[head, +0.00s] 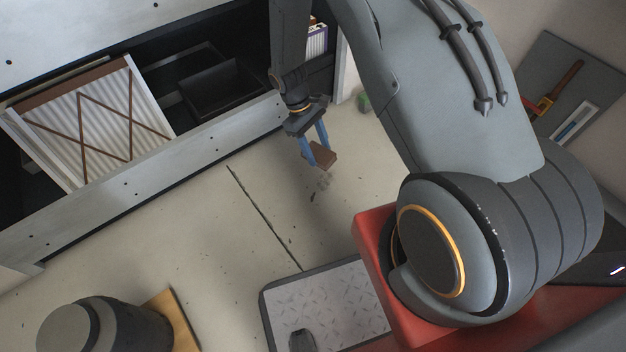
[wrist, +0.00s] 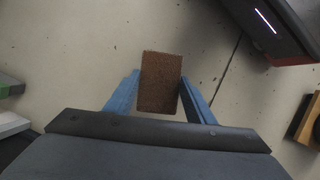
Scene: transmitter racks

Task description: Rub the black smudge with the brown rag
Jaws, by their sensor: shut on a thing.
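My gripper (head: 315,152) has two blue fingers and is shut on the brown rag (head: 321,157), a small flat brown block. In the wrist view the rag (wrist: 159,82) sits between the fingertips of my gripper (wrist: 160,90), a finger on each side. The black smudge (head: 323,181) is a faint grey-dark patch on the pale floor, just below the rag in the head view. Whether the rag touches the floor I cannot tell. The smudge is not clearly visible in the wrist view.
An open rack (head: 150,185) with a pleated filter panel (head: 92,118) and a black tray (head: 218,88) is at left. A small green block (head: 363,103) lies near the rack's end. A grey board with tools (head: 570,95) is at upper right. Bare floor (head: 190,235) lies below the rack.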

